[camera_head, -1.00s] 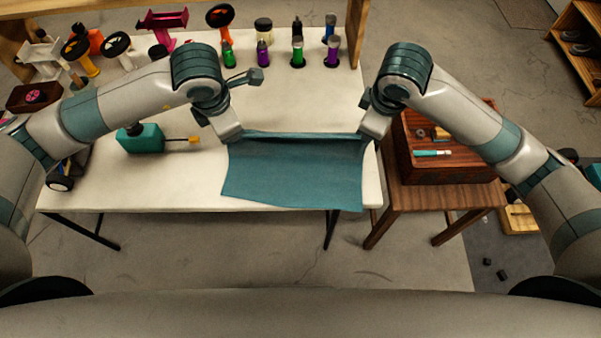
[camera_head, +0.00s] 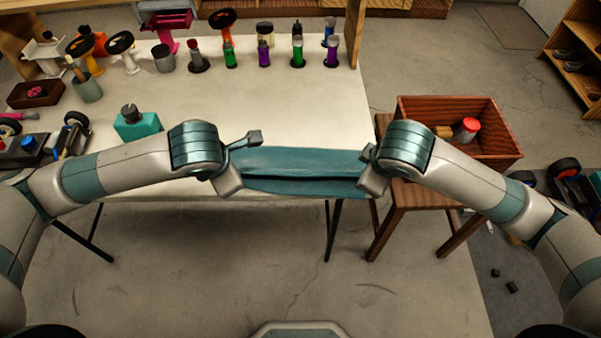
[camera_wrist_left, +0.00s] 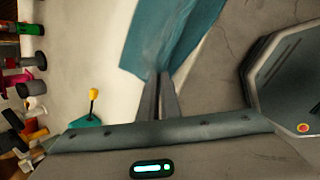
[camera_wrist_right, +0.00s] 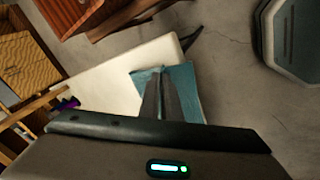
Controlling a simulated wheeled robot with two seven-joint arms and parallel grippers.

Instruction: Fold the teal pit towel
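The teal towel (camera_head: 305,160) lies at the near edge of the white table, bent over so that two layers show with a dark gap between them; its lower layer hangs at the front edge. My left gripper (camera_head: 229,183) is at its left end, and my right gripper (camera_head: 373,182) is at its right end. In the left wrist view the fingers (camera_wrist_left: 159,95) are close together on the towel (camera_wrist_left: 170,35). In the right wrist view the fingers (camera_wrist_right: 160,98) are also close together on the towel (camera_wrist_right: 180,80). The pinched cloth itself is mostly hidden.
The white table (camera_head: 300,105) is clear behind the towel. A wooden stool (camera_head: 400,205) with a wooden crate (camera_head: 500,140) stands right of the table.

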